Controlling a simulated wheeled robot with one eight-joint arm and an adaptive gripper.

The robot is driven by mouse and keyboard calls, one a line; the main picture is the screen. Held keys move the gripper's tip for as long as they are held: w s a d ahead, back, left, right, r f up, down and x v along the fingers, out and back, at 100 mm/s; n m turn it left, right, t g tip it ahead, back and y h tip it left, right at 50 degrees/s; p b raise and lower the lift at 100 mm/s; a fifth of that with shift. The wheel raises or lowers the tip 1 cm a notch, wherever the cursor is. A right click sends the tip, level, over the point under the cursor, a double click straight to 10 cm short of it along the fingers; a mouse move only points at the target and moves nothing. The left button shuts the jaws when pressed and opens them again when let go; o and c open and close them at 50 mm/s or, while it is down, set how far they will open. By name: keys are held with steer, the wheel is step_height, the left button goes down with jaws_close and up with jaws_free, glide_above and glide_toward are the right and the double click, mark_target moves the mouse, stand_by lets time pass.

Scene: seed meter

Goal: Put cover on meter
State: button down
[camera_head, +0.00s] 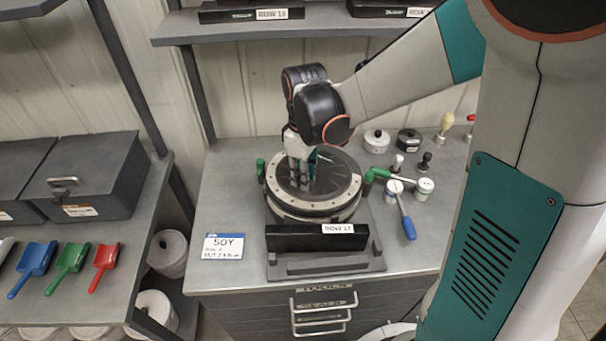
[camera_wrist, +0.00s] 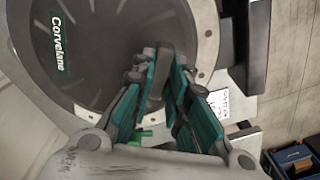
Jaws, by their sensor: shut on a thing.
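The meter (camera_head: 318,207) is a round drum with a pale, dotted rim, standing on a grey base on the bench. A dark round cover (camera_head: 338,181) lies over its top, inside or just above the rim; I cannot tell whether it is fully seated. In the wrist view the cover (camera_wrist: 97,60) is a dark disc with faint radial lines and a green "Corvelane" label. My gripper (camera_head: 304,184) reaches down over the cover. In the wrist view its teal-padded fingers (camera_wrist: 163,70) are shut on a dark grip in the cover's middle, which they partly hide.
A black "ROW 17" bar (camera_head: 302,238) stands in front of the meter. Green-handled levers (camera_head: 375,174) flank it. A blue-handled tool (camera_head: 406,218), small canisters (camera_head: 376,141) and knobs lie to the right. A SOY card (camera_head: 223,246) lies left. A shelf (camera_head: 235,30) hangs behind.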

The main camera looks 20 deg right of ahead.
steer(key=shift+f+b, duration=0.4)
stand_by(1.1)
stand_by(0.3)
steer(key=c, duration=1.5)
jaws_free()
steer(key=shift+c, duration=0.3)
steer(key=r+p, duration=0.3)
steer(key=r, duration=0.1)
steer(key=r+p, duration=0.3)
steer(key=r, duration=0.2)
steer(key=shift+w+d+r+p, duration=0.15)
steer(key=shift+w+r+p, duration=0.05)
steer(key=shift+r+p, duration=0.1)
steer(key=s+d+f+m+t+b, duration=0.2)
steer(key=s+d+m+t+b, duration=0.2)
steer(key=s+m+t+b, duration=0.3)
steer(key=s+m+b, duration=0.2)
steer(key=s+b, duration=0.3)
steer(key=s, duration=0.2)
steer(key=shift+f+t, duration=0.15)
steer(key=shift+t, duration=0.15)
